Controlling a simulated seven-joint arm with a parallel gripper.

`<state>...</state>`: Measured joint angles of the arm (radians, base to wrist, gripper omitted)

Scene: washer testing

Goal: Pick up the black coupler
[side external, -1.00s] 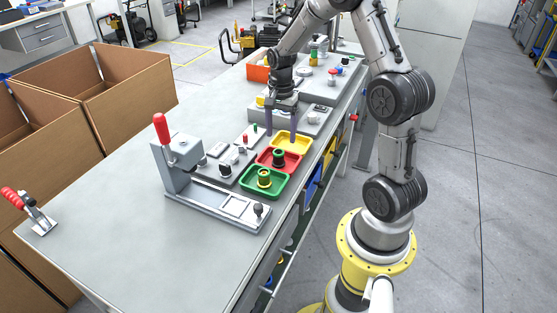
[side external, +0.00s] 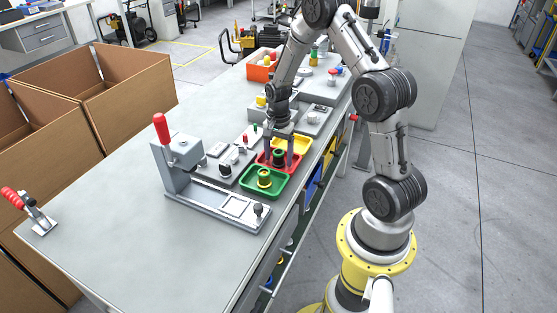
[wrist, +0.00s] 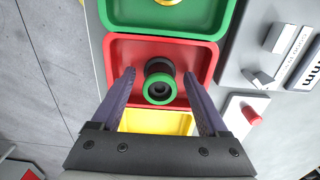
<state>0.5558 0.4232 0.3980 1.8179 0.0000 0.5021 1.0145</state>
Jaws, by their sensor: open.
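A black coupler with a green ring on its upper end (wrist: 158,88) stands in the red tray (wrist: 119,55). It also shows in the side view (side external: 278,157). My gripper (wrist: 159,75) is open and empty, pointing down over the red tray. In the wrist view its two fingers lie on either side of the coupler, with a visible gap on each side. I cannot tell exactly how far the fingertips are above the tray floor.
The green tray (side external: 247,187) holds a green and yellow round part (side external: 264,178). The yellow tray (side external: 305,142) is on the other side of the red one. A grey fixture with a red-handled clamp (side external: 161,129) stands to the left. Bare bench lies beyond it.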

